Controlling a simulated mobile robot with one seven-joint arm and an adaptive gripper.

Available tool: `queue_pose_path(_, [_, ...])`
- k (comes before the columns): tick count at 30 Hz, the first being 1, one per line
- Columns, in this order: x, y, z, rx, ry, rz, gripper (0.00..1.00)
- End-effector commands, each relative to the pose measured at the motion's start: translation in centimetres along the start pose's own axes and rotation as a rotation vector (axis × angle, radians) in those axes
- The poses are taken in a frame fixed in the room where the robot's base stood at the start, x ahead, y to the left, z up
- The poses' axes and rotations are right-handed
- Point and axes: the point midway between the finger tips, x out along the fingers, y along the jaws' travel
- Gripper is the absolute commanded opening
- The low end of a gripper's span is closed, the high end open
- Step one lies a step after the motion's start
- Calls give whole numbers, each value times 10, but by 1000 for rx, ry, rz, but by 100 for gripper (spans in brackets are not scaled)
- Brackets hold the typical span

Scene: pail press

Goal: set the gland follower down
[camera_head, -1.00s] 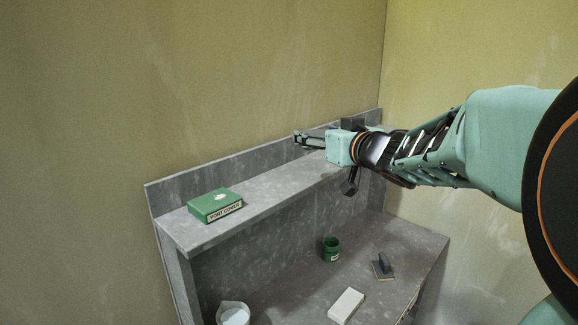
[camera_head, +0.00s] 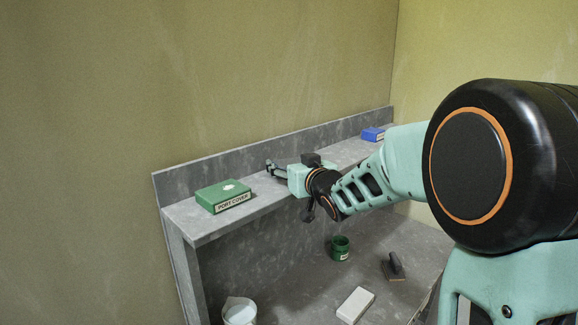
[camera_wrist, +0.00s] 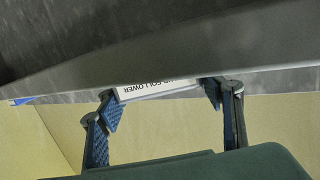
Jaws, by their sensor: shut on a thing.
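The gland follower (camera_wrist: 158,87) shows in the wrist view as a pale box edge with dark lettering ending in "FOLLOWER". It lies between the two blue-padded fingers of my gripper (camera_wrist: 163,94), which is shut on it. The rest of it is cut off from sight there. In the head view my gripper (camera_head: 273,168) is at the grey upper shelf (camera_head: 215,229), to the right of the green box. The gland follower cannot be made out clearly in that view. I cannot tell whether it touches the shelf.
A green box labelled PORT COVER (camera_head: 223,196) sits on the shelf's left part. A blue box (camera_head: 373,134) sits near its right end. Below are a green pot (camera_head: 340,248), a dark-handled tool (camera_head: 393,267), a white block (camera_head: 355,305) and a white pail (camera_head: 238,311).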

Motion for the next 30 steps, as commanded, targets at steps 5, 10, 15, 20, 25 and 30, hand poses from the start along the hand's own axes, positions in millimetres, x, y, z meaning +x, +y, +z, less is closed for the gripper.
queue_pose_path(5, [0, 0, -1, -1, 4, 0, 24])
queue_pose_path(10, [0, 0, 2, -1, 4, 0, 24])
queue_pose_path(15, [0, 0, 4, -1, 0, 0, 73])
queue_pose_path(20, [0, 0, 4, -1, 0, 0, 79])
queue_pose_path(25, [0, 0, 3, -1, 0, 0, 79])
queue_pose_path(30, [-6, 1, 0, -1, 0, 1, 79])
